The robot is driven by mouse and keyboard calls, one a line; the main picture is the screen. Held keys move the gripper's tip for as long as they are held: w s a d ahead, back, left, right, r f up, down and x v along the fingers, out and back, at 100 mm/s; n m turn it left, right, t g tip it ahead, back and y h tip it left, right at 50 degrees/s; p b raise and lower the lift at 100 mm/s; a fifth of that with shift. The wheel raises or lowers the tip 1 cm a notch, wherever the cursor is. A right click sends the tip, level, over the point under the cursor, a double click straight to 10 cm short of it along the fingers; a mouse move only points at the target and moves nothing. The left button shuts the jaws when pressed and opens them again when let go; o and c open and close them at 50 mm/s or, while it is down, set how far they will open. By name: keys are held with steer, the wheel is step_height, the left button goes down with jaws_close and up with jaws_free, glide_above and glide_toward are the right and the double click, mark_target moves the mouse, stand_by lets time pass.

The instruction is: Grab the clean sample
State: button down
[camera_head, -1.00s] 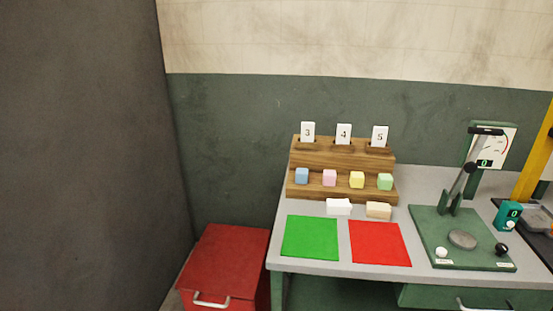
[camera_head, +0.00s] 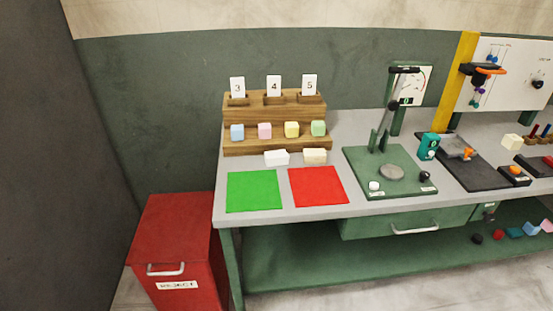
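Two pale sample blocks lie on the grey table in front of the wooden rack. The left one is a white block (camera_head: 276,158) and the right one is a cream, slightly tan block (camera_head: 314,156). Neither block carries a readable label. Another cream block (camera_head: 511,141) sits farther right near the black devices. Small blue (camera_head: 237,132), pink (camera_head: 265,130), yellow (camera_head: 292,129) and green (camera_head: 318,128) cubes stand on the rack's lower step. My gripper is not in view.
A green mat (camera_head: 254,191) and a red mat (camera_head: 318,187) lie before the blocks. A green lever press (camera_head: 391,172) stands right of them. The wooden rack (camera_head: 275,105) holds cards 3, 4 and 5. A red reject bin (camera_head: 178,225) stands left of the table.

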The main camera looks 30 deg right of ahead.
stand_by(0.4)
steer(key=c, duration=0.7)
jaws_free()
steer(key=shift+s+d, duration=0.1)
